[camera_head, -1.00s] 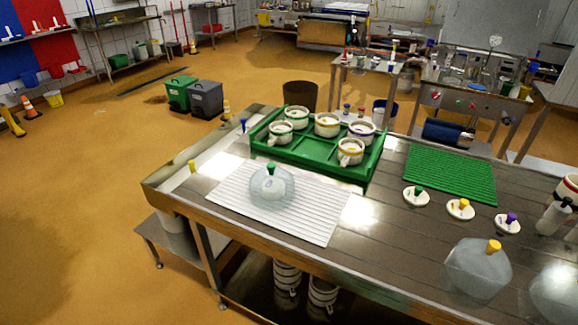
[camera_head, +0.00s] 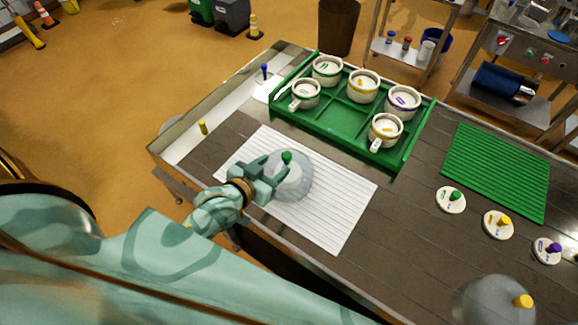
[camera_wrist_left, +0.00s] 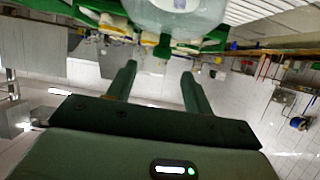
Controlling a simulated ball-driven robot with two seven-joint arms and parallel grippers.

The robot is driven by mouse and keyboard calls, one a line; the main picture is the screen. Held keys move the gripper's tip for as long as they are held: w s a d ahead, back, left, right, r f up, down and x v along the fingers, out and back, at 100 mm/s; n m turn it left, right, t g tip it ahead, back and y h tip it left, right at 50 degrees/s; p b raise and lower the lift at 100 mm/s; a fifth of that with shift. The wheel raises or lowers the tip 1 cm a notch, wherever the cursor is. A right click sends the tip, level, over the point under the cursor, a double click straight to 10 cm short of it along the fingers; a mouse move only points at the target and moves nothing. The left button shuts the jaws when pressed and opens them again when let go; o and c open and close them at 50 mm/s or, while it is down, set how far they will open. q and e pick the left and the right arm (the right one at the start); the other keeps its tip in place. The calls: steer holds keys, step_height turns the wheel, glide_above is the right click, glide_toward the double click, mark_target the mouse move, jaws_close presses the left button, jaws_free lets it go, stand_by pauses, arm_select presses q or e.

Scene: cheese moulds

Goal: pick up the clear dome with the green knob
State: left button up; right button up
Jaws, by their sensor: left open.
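The clear dome (camera_head: 294,184) with the green knob (camera_head: 287,157) stands on a white ribbed mat (camera_head: 340,215). My left gripper (camera_head: 274,178) is at the dome's left side, with its fingers pointing toward it near the knob. It is open. I cannot tell whether a finger touches the dome. In the left wrist view the dome (camera_wrist_left: 176,16) shows at the top, beyond the two spread fingers (camera_wrist_left: 158,72), with nothing between them. My right gripper is not in view.
A green tray (camera_head: 340,122) with several white cups stands behind the mat. A green ribbed mat (camera_head: 498,172) and three white lids with coloured knobs lie to the right. Another clear dome with a yellow knob (camera_head: 522,300) is at the lower right.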

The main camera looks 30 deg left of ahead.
mark_target(290, 154)
arm_select(q)
steer(key=x, duration=0.3)
steer(key=shift+w+a+f, duration=0.2)
steer(key=shift+w+f, duration=0.05)
steer(key=shift+w, duration=0.1)
steer(key=shift+w+d+f, duration=0.2)
steer(key=shift+w+d, duration=0.05)
steer(key=shift+w, duration=0.3)
steer(key=b+x, duration=0.1)
steer(key=x, duration=0.4)
steer(key=shift+a+f, duration=0.1)
steer(key=shift+f, duration=0.05)
steer(key=shift+s, duration=0.15)
jaws_close()
